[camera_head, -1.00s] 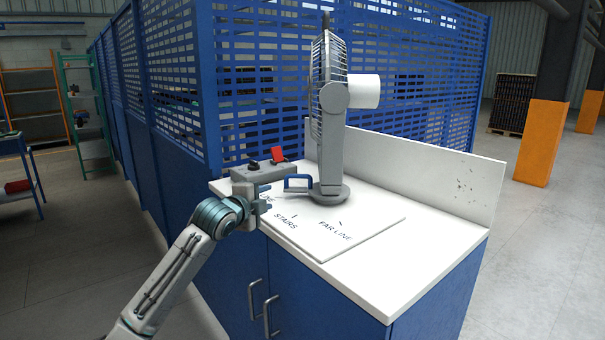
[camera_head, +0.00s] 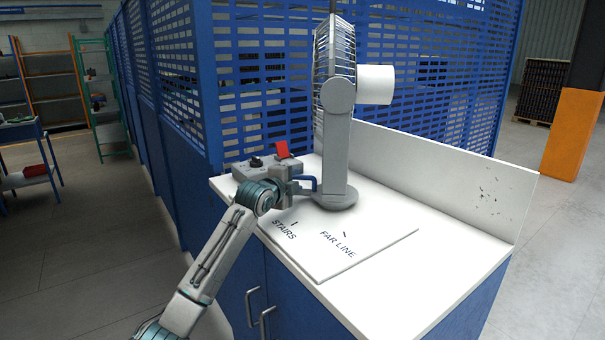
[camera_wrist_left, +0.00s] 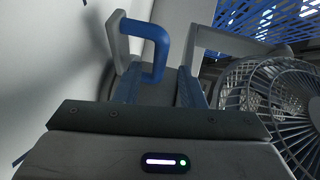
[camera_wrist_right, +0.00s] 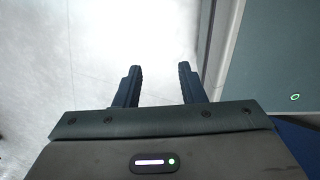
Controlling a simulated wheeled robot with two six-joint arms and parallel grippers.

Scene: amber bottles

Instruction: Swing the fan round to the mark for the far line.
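The grey fan (camera_head: 337,110) stands upright on a round base on the white counter, its cage facing left and a white motor housing at right. A blue handle (camera_head: 305,182) sticks out low on its left side. The label board (camera_head: 365,252) in front shows STAIRS and FAR LINE (camera_head: 338,243), each with a tick mark. My left gripper (camera_head: 292,188) is at the handle. In the left wrist view the handle (camera_wrist_left: 158,45) lies at the open fingers (camera_wrist_left: 160,90); contact is unclear. My right gripper (camera_wrist_right: 157,85) is open and empty, outside the head view.
A grey box (camera_head: 238,175) with a black knob and a red flap (camera_head: 282,150) sits on the counter just behind my left gripper. A blue mesh fence (camera_head: 260,80) rises behind. The counter's right front (camera_head: 420,275) is clear.

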